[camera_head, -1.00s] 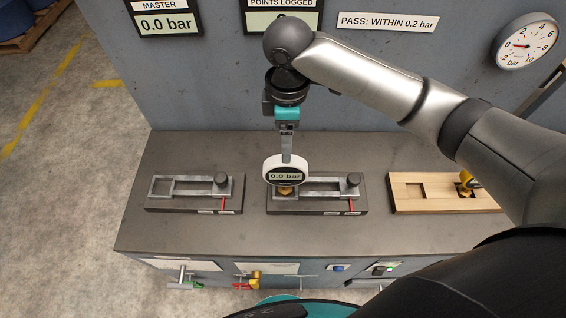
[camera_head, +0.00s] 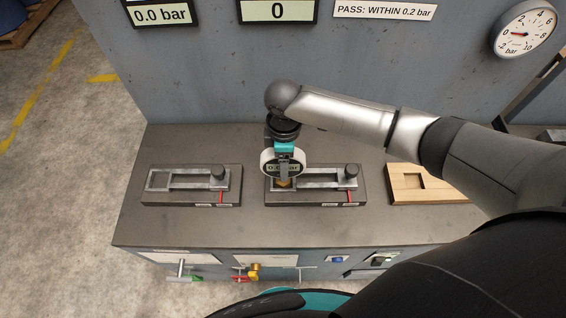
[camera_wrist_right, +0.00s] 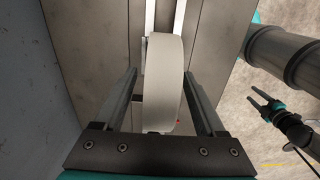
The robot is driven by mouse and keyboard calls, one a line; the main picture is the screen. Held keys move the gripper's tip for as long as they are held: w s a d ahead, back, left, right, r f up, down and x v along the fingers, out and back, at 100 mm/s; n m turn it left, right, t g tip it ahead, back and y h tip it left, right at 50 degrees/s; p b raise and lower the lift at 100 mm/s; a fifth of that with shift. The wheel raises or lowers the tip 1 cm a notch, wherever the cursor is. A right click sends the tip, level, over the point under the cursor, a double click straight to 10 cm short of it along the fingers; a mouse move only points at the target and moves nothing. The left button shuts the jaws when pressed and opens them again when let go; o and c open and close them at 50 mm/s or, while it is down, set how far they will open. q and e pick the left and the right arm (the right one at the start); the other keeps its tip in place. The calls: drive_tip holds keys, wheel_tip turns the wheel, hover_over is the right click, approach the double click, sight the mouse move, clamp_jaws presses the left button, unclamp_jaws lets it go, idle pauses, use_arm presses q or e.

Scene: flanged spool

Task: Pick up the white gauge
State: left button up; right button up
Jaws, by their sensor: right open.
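The white gauge (camera_head: 267,162) stands upright in the middle fixture (camera_head: 318,194) on the bench, with its round face toward the head camera and a brass fitting below it. My right gripper (camera_head: 284,168) comes down from above, with its fingers at the gauge and partly covering the dial. In the right wrist view the gauge (camera_wrist_right: 165,85) shows edge-on as a thick white disc between the two open fingers of my right gripper (camera_wrist_right: 160,98). My left gripper (camera_wrist_right: 260,101) is small at the right of the wrist view, open and empty.
A similar fixture (camera_head: 191,198) without a gauge lies to the left. A wooden block (camera_head: 412,195) with a recess lies to the right, partly behind my right arm. Bare bench top lies between them. A grey panel with displays rises behind.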

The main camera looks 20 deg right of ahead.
drive_tip(key=shift+f, duration=0.85)
drive_tip(key=shift+c, duration=0.2)
clamp_jaws()
drive_tip(key=shift+r, duration=0.1)
